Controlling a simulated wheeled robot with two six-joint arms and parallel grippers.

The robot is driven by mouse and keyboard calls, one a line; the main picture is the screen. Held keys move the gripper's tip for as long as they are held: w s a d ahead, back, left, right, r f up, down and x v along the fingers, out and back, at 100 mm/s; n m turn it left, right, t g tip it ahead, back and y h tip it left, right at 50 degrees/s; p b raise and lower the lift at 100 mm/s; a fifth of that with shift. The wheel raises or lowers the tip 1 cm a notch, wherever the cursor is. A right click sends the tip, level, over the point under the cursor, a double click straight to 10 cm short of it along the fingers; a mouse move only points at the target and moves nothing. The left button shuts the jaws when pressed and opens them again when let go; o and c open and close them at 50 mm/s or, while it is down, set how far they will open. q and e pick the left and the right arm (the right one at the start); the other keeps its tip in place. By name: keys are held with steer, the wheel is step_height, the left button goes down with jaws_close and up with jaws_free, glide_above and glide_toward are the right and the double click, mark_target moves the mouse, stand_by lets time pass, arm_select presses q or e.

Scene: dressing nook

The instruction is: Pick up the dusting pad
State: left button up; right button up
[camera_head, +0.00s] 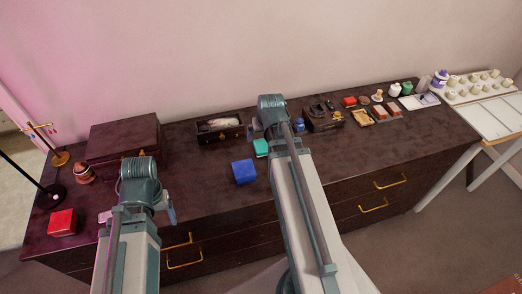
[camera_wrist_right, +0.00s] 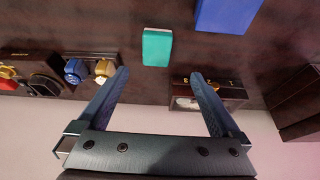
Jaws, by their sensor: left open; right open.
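A teal block-like pad (camera_head: 261,147) lies on the dark dresser top, left of my right gripper; it may be the dusting pad, but I cannot be sure. It also shows in the right wrist view (camera_wrist_right: 157,47), just beyond the fingertips. My right gripper (camera_wrist_right: 159,73) is open and empty, with nothing between its fingers. In the head view its arm covers part of the dresser. My left gripper (camera_head: 140,190) is open over the left part of the dresser, near a red box (camera_head: 62,222), and its fingers are partly hidden.
A blue block (camera_head: 243,171) lies near the teal one. An open box (camera_head: 219,128) with a pale item stands behind. A large closed case (camera_head: 124,139) is at the back left. Several small items and a white rack (camera_head: 480,88) fill the right.

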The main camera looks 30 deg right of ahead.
steer(key=b, duration=0.4)
glide_above(261, 145)
steer(key=s+a, duration=0.1)
steer(key=s, duration=0.2)
steer(key=f, duration=0.5)
steer(key=shift+w+a, duration=0.15)
steer(key=shift+w, duration=0.1)
steer(key=shift+r, duration=0.1)
steer(key=b+x, duration=0.4)
steer(key=x, duration=0.1)
steer(key=shift+w+d+b, duration=0.1)
steer(key=shift+d+b, duration=0.2)
steer(key=shift+d, duration=0.05)
steer(key=shift+c, duration=0.2)
steer(key=c, duration=1.4)
steer(key=shift+o, duration=0.2)
